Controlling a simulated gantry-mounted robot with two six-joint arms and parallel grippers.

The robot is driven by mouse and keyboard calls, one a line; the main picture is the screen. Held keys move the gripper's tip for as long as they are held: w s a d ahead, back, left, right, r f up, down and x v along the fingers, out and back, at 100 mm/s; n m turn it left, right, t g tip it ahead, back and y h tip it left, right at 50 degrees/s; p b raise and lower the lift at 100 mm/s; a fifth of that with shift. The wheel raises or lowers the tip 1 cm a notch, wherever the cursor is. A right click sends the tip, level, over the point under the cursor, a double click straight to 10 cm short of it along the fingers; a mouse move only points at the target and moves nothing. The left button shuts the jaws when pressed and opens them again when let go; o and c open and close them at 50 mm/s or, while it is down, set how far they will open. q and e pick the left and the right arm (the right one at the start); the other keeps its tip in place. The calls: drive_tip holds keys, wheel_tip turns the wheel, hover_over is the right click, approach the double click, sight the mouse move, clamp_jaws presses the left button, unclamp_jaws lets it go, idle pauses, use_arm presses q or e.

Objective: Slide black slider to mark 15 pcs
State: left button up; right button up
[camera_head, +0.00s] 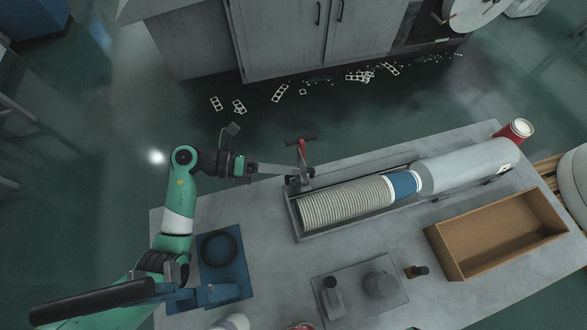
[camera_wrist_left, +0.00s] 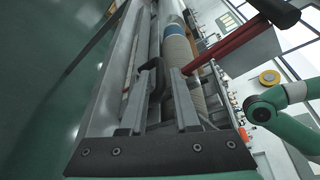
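The black slider (camera_wrist_left: 151,76) is a dark hooked piece on the rail beside the cup stack. It shows in the left wrist view between the two grey fingers of my left gripper (camera_wrist_left: 160,88). The fingers stand apart, one on each side of it; I cannot tell whether they touch it. In the head view my left gripper (camera_head: 287,172) reaches the left end of the cup trough (camera_head: 294,222), and the slider is too small to make out there. The 15 pcs mark is not readable in either view. My right gripper is not in view.
A red lever with a black grip (camera_head: 301,140) rises right beside my left gripper. A row of white cups (camera_head: 345,203) lies in the trough, leading to a blue section (camera_head: 404,184) and a grey cylinder (camera_head: 465,166). A cardboard box (camera_head: 449,255) stands at the right.

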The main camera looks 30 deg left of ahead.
use_arm(q)
drive_tip(key=shift+x, duration=0.8)
drive_tip(key=shift+c, duration=0.3)
clamp_jaws()
idle(0.5)
